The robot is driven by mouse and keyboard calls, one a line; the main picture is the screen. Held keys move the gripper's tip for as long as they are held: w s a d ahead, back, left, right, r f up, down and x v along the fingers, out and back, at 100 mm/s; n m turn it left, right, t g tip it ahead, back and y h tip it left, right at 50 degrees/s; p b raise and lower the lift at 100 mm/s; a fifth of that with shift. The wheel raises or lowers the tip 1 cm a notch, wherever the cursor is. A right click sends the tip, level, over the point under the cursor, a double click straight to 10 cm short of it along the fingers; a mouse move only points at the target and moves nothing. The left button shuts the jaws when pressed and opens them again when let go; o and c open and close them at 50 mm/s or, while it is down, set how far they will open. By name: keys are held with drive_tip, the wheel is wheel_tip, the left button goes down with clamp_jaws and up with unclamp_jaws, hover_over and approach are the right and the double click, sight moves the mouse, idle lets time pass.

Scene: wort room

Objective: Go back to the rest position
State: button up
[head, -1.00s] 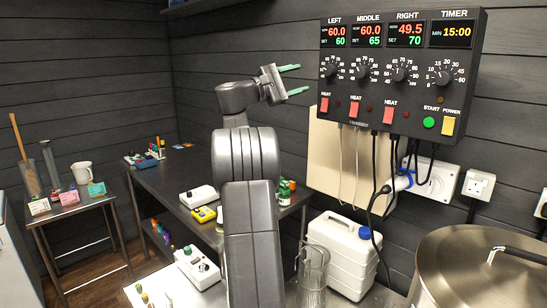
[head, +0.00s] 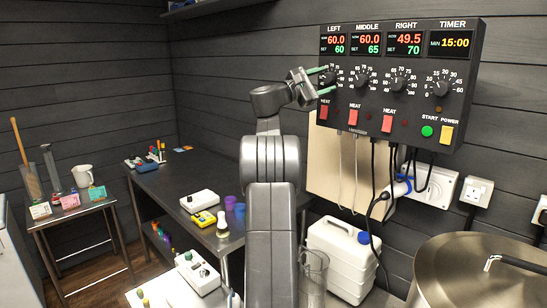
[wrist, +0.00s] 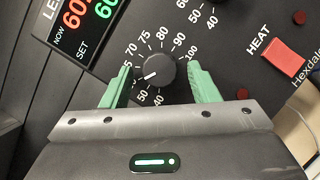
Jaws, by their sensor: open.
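My gripper (head: 326,80) is open, its two green fingers pointing at the control panel (head: 478,60) at the left dial. In the wrist view my gripper (wrist: 162,84) has one finger on each side of the black left knob (wrist: 155,73), with gaps between fingers and knob. The knob's white pointer line aims to the lower left, near the 50 to 60 marks. How far the fingertips stand from the panel face is hard to tell. The left display reads NOW 60.0, SET 60. Nothing is held.
Red heat switches (head: 353,117) sit below the dials. Cables hang under the panel. A white jerrycan (head: 340,262) and a big steel kettle (head: 450,260) stand below right. A dark bench (head: 160,190) with small devices and purple cups (head: 230,203) lies left of my arm.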

drive_tip(key=shift+s+f+n+t+b, duration=0.2)
drive_tip(key=shift+f+n+t+b, duration=0.1)
drive_tip(key=shift+n, duration=0.7)
drive_tip(key=n+t, duration=0.1)
drive_tip(key=n, duration=0.2)
drive_tip(key=shift+s+d+n+t+b, duration=0.1)
drive_tip(key=shift+n+t+b, duration=0.2)
drive_tip(key=shift+t+b, duration=0.1)
drive_tip(key=n+t, duration=0.1)
drive_tip(key=n, duration=0.1)
drive_tip(key=n+t+y+p, duration=0.1)
drive_tip(key=n, duration=0.2)
drive_tip(key=n+t+y, duration=0.1)
drive_tip(key=n, duration=0.2)
drive_tip(key=shift+s+d+r, duration=0.2)
drive_tip(key=shift+r, duration=0.1)
drive_tip(key=s+a+f+n+t+b, duration=0.1)
drive_tip(key=s+a+f+b, duration=0.1)
drive_tip(key=s+a, duration=0.3)
drive_tip(key=shift+a+f+y+b, duration=0.2)
drive_tip(key=shift+f+y+b, duration=0.2)
drive_tip(key=shift+f, duration=0.35)
drive_tip(key=shift+f, duration=0.1)
